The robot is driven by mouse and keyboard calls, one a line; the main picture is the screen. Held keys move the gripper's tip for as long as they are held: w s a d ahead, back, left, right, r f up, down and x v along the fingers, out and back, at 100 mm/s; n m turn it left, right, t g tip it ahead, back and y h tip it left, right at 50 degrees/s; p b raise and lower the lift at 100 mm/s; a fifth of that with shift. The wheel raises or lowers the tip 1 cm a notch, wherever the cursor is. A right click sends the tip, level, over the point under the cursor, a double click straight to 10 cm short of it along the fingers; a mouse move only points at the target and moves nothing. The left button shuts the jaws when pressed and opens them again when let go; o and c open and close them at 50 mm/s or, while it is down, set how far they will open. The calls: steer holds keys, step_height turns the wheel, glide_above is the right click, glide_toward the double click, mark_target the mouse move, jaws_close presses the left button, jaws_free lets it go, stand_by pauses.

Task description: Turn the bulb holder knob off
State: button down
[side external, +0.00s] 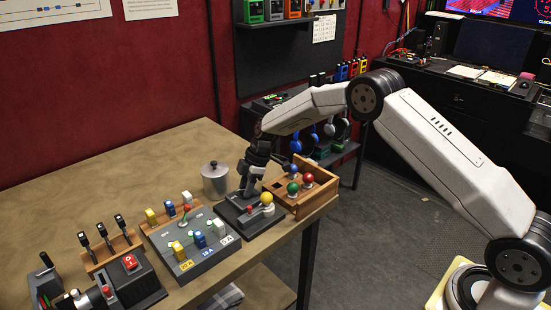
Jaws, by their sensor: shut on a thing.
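A black bulb holder base (237,223) sits near the right end of the wooden table. A yellow bulb (267,198) stands on its right side, and a small red piece (250,210) is near its front. My gripper (246,191) points down from above at the back left part of this base. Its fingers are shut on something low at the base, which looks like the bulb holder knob. The fingers hide the knob, so its angle cannot be told.
A wooden box (315,203) with red, green and blue balls is close on the right. A metal pot (215,180) stands behind left. The table's back left (90,205) is clear.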

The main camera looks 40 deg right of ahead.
steer(key=shift+n, duration=0.3)
steer(key=shift+c, duration=1.5)
jaws_free()
steer(key=shift+r, duration=0.1)
steer(key=w+v, duration=0.1)
steer(key=v, duration=0.6)
steer(key=shift+s+r, duration=0.35)
steer(key=shift+s, duration=0.2)
steer(key=shift+d, duration=0.15)
